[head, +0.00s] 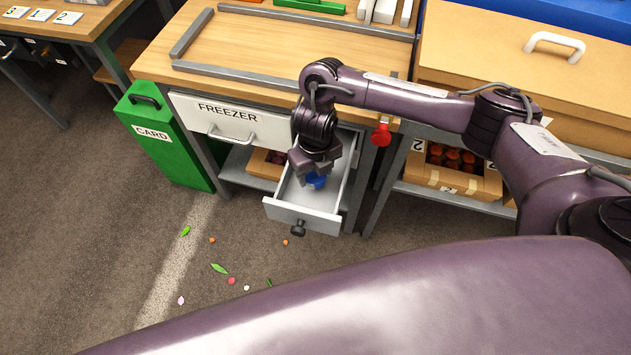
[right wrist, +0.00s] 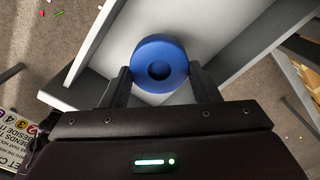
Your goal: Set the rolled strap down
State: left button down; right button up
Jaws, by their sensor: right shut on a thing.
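The rolled strap is a blue ring-shaped roll (right wrist: 160,64), held between the two fingertips in the right wrist view. A small part of the blue strap (head: 316,181) shows in the head view below the gripper. My right gripper (head: 311,176) is shut on the strap, inside the outline of an open drawer (head: 301,212). The fingers also show in the right wrist view (right wrist: 160,82). I cannot tell whether the strap touches the drawer floor (right wrist: 225,30). The drawer around the strap looks empty. My left gripper is out of view.
The drawer has a dark knob (head: 298,229) and hangs below a wooden workbench (head: 250,40), beside a white FREEZER drawer front (head: 232,122). A red item (head: 381,134) hangs right. Leaves and petals lie on the floor.

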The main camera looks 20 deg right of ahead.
aim_at(316, 175)
notch_tip(316, 175, down, 4)
jog(key=shift+r+b, duration=0.2)
jog(key=shift+b, duration=0.7)
jog(key=shift+f, duration=0.2)
jog(key=o, duration=1)
jog(key=shift+f, duration=0.1)
